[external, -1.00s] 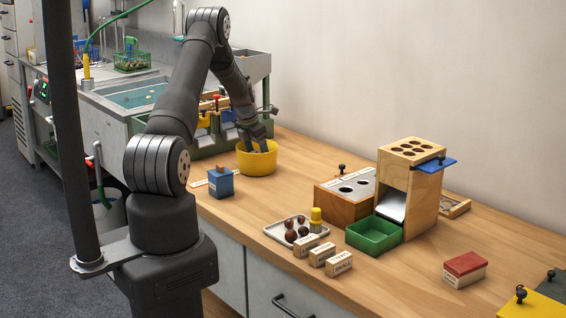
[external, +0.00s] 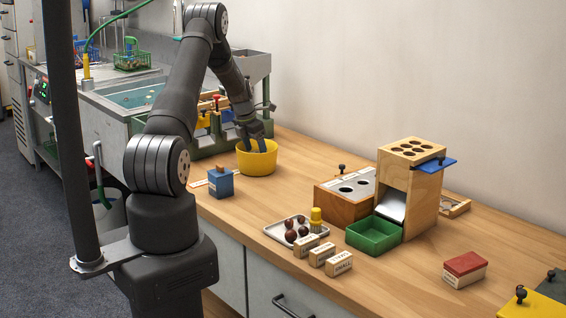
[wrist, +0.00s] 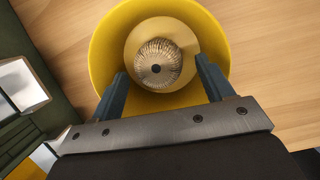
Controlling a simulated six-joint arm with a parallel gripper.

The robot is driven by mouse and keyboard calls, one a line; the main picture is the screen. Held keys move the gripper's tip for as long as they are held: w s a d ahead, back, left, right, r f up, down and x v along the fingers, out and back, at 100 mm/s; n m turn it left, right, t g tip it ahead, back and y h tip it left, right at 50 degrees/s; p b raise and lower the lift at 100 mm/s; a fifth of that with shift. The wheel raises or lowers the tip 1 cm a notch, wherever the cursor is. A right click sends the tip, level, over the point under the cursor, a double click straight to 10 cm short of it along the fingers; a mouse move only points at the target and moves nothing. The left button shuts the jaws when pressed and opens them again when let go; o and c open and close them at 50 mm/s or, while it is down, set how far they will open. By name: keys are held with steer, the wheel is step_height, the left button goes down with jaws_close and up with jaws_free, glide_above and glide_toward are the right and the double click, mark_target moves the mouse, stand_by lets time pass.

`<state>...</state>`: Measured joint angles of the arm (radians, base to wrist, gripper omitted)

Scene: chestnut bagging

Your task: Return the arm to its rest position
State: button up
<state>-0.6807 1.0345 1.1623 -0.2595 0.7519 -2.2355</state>
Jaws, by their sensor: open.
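My gripper (external: 254,145) is over the yellow bowl (external: 257,166) on the wooden counter, its fingertips at or just inside the rim. In the wrist view the two blue-grey fingers of my gripper (wrist: 162,80) are spread apart. Between and beyond them, inside the yellow bowl (wrist: 103,50), is a round tan, bristly thing with a dark centre (wrist: 157,65). The fingers do not appear to grip it. In the external view the bowl's inside is mostly hidden. My arm is bent, reaching out from its base over the counter.
A blue block-like box (external: 221,183) stands close by the bowl. A tray of chestnuts (external: 283,231), labelled blocks (external: 323,254), a green bin (external: 372,238) and a wooden tower (external: 425,195) stand to the right. A sink (external: 135,97) and a green rack are behind. The counter between is clear.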

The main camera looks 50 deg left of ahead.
steer(key=v, duration=0.8)
steer(key=x, duration=1.2)
steer(key=shift+s+f, duration=0.1)
steer(key=shift+s, duration=0.05)
step_height(320, 180, up, 29)
steer(key=w+d+m+h, duration=0.1)
steer(key=d+m, duration=0.3)
steer(key=d, duration=1.4)
steer(key=w+d+m+g+h, duration=0.1)
steer(key=w+d+m, duration=0.2)
steer(key=d, duration=1.5)
steer(key=shift+d+m, duration=0.2)
steer(key=shift+m, duration=0.6)
steer(key=shift+w, duration=0.1)
